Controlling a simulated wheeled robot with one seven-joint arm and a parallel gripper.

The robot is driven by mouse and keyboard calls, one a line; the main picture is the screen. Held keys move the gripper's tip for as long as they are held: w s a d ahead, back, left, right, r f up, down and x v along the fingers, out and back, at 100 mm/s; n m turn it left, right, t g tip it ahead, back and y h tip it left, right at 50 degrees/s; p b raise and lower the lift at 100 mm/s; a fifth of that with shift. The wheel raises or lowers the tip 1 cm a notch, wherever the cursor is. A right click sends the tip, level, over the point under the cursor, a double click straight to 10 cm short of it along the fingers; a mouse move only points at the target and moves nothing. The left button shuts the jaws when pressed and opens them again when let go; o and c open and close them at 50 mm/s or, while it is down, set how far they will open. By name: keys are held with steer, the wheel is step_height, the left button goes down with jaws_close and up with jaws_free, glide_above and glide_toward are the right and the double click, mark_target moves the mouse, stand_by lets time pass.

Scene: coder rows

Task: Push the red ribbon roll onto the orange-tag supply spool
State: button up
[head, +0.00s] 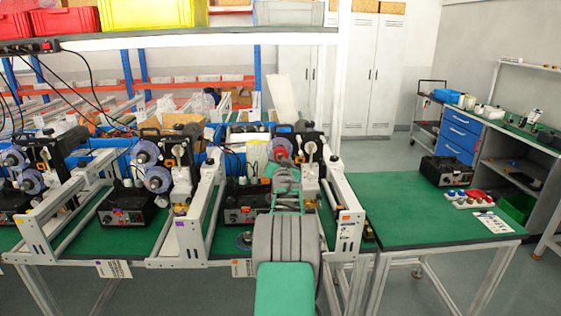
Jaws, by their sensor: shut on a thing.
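The red ribbon roll (280,154) is a small patch of red at the tip of my gripper (282,164), which is shut on it. The roll is at the front of the right-hand coder machine, just below a pale purple supply spool (283,143). Whether the roll touches the spool or sits on its hub cannot be told from here. An orange tag (346,213) is on the white frame end at the right of this machine. My arm hides much of the machine's front and lower part.
More coders with purple spools (146,151) stand to the left, between white frame rails (206,205). A green side table (410,205) at right holds a black box (448,171) and a tray of small coloured parts (468,198). A shelf with bins hangs above.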

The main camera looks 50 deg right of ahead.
steer(key=shift+b, duration=0.6)
steer(key=shift+x, duration=1.8)
steer(key=o, duration=1.3)
steer(key=shift+o, duration=0.2)
